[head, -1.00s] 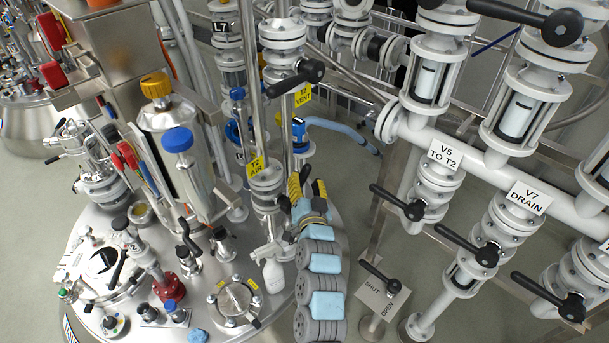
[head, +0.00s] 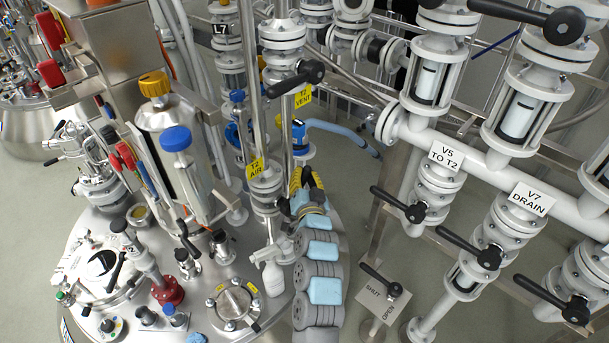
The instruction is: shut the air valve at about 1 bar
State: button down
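The air valve is on the pipe marked by the yellow "T2 AIR" tag (head: 256,168), with its grey flanged body (head: 266,188) below the tag on top of the steel vessel. My gripper (head: 306,177), with yellow fingertips, is just right of this valve body, pointing away from the camera. The valve's handle is not clearly seen; my fingers and wrist cover that spot. I cannot tell whether the fingers touch or hold anything. No pressure reading can be made out.
The "T2 VENT" valve's black handle (head: 297,77) is above and behind my gripper. A white spray bottle (head: 272,268) stands left of my arm on the vessel lid (head: 205,325). Black-handled valves, including "V5 TO T2" (head: 436,187), stand on the right.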

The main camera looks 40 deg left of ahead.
dwell(0.3)
jog(key=shift+w+d+f+m+h+p, duration=0.15)
jog(key=shift+w+m+h+p, duration=0.2)
jog(key=shift+p, duration=0.7)
jog(key=shift+w+f+m+g+p, duration=0.35)
jog(key=shift+m+g+p, duration=0.1)
jog(key=shift+p, duration=0.4)
jog(key=shift+w+a+f+m+g+h+p, duration=0.2)
jog(key=shift+w+f+m+g+h+p, duration=0.2)
jog(key=shift+f+p, duration=0.3)
jog(key=c, duration=1.2)
grip_release()
jog(key=shift+c, duration=0.2)
jog(key=o, duration=0.3)
jog(key=shift+d, duration=0.3)
jog(key=shift+o, duration=0.2)
jog(key=v, duration=1.2)
